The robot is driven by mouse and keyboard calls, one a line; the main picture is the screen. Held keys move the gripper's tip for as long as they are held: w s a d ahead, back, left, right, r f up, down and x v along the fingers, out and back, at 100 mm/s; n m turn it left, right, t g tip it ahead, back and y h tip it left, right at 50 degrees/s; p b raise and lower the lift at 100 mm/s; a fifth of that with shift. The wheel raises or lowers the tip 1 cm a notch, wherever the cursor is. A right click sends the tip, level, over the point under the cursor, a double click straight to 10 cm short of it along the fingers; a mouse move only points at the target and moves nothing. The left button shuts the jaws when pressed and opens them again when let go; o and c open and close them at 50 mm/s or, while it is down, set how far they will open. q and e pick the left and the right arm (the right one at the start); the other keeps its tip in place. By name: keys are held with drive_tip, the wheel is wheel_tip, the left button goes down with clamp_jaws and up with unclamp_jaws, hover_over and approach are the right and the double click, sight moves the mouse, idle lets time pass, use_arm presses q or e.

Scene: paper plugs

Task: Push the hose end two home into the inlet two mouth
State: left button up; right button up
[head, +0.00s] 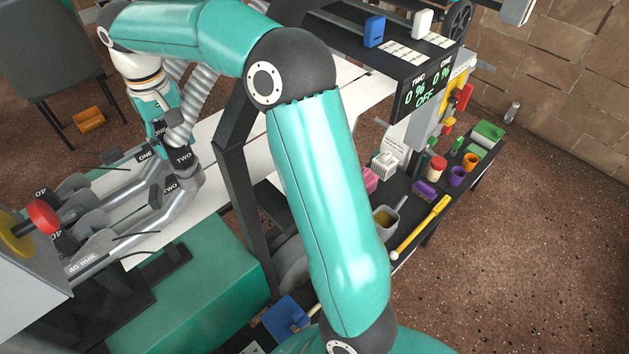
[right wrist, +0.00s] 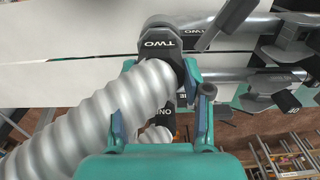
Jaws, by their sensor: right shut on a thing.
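Hose end two is a dark cuff marked TWO (head: 183,157) on a grey ribbed hose (head: 197,97). In the right wrist view the dark cuff (right wrist: 171,70) shows between the fingers. My right gripper (head: 165,118) reaches in from above and is shut on hose end two. Inlet two is a grey bent metal pipe (head: 183,202) marked TWO; its upturned mouth lies right under the cuff. In the right wrist view the cuff meets the pipe end (right wrist: 165,25); I cannot tell how deep it sits. The left gripper is out of view.
Inlet one (head: 130,183), a similar pipe, runs beside inlet two, with a cuff marked ONE (head: 158,130) close by. Flat gates (head: 92,224) cross both pipes. A black frame post (head: 243,170) stands to the right. A shelf with small tools and cups (head: 425,190) lies further right.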

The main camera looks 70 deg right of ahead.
drive_tip(key=shift+f+b, duration=0.5)
drive_tip(key=shift+f, duration=0.2)
drive_tip(key=o, duration=1.4)
wheel_tip(320, 180, up, 4)
drive_tip(key=p, duration=0.4)
drive_tip(key=shift+r, duration=0.15)
